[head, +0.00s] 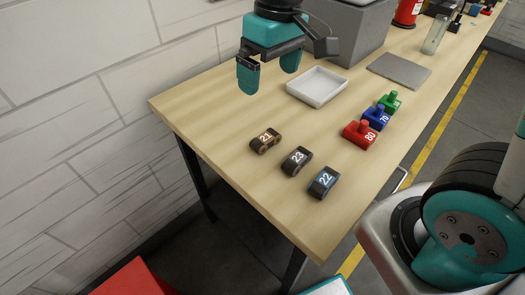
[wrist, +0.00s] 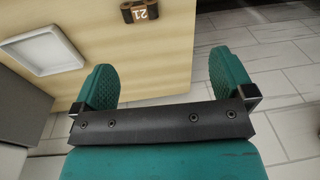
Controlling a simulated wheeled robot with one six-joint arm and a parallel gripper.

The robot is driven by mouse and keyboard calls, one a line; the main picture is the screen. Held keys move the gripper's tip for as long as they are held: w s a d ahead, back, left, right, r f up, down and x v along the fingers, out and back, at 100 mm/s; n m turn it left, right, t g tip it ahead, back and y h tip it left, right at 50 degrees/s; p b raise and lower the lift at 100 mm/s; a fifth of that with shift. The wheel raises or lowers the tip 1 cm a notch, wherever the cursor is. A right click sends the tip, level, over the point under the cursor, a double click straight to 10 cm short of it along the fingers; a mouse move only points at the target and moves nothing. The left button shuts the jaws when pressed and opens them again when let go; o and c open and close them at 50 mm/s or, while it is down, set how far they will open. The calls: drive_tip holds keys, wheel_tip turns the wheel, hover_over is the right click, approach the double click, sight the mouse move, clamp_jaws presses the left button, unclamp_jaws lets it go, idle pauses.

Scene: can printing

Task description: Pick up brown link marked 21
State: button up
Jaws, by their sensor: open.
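The brown link marked 21 (head: 265,141) lies on the table near its left edge in the head view. A dark link marked 23 (head: 297,160) and a dark blue link marked 22 (head: 323,182) lie to the right of link 21.
A white tray (head: 301,92) stands behind the links. Red (head: 358,138), blue (head: 372,122) and green (head: 396,97) pieces sit to the right. A grey plate (head: 400,80) and grey box (head: 350,30) are farther back. A white brick wall borders the left. Table front is clear.

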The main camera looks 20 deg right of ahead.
drive_tip(key=h+b, duration=0.1)
approach(264, 136)
drive_tip(key=shift+m, duration=0.4)
wheel_tip(264, 136, down, 4)
drive_tip(key=shift+w+f, duration=0.1)
drive_tip(key=shift+f, duration=0.1)
drive_tip(key=shift+f+p, duration=0.7)
drive_tip(key=shift+f, duration=2.3)
drive_tip(key=c, duration=0.8)
